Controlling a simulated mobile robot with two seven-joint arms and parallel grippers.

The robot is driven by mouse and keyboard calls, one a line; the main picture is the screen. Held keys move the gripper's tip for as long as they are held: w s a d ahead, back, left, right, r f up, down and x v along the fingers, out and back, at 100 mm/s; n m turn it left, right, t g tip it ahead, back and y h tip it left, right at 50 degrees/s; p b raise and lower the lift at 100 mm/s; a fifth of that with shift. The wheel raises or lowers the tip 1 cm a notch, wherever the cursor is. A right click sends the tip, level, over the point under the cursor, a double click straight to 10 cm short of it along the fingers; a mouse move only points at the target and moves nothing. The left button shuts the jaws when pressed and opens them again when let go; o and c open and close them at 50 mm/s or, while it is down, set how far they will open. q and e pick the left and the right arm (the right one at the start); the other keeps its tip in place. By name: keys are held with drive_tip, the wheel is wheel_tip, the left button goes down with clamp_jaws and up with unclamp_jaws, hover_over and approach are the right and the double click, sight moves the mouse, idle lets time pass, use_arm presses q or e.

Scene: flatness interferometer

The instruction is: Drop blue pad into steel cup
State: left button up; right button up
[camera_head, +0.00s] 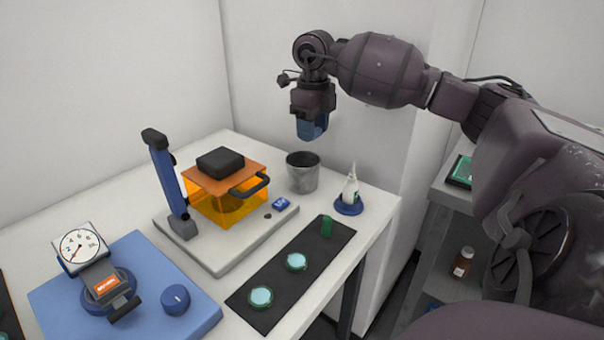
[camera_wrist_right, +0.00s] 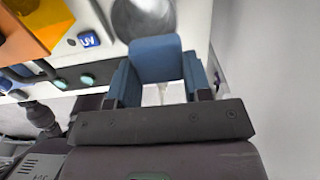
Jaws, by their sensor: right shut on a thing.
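My right gripper (camera_head: 312,112) is shut on the blue pad (camera_head: 311,129) and holds it in the air, above the table's back right part. In the right wrist view the blue pad (camera_wrist_right: 156,58) sits between the fingers of my right gripper (camera_wrist_right: 158,85). The steel cup (camera_head: 302,174) stands upright on the table, below the pad in the head view, with a clear gap between them. In the right wrist view the cup (camera_wrist_right: 142,14) shows beyond the pad, partly hidden by it. My left gripper is not in view.
An instrument with an orange box (camera_head: 228,205) and a blue column (camera_head: 166,178) stands left of the cup. A white bottle (camera_head: 350,190) on a blue base stands to its right. A black mat (camera_head: 283,278) with two round parts and a green piece lies in front.

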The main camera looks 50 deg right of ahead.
drive_tip(key=shift+f, duration=0.2)
drive_tip(key=o, duration=0.9)
drive_tip(key=shift+r, duration=0.1)
wheel_tip(320, 180, up, 9)
drive_tip(key=shift+p, duration=0.3)
drive_tip(key=shift+r, duration=0.8)
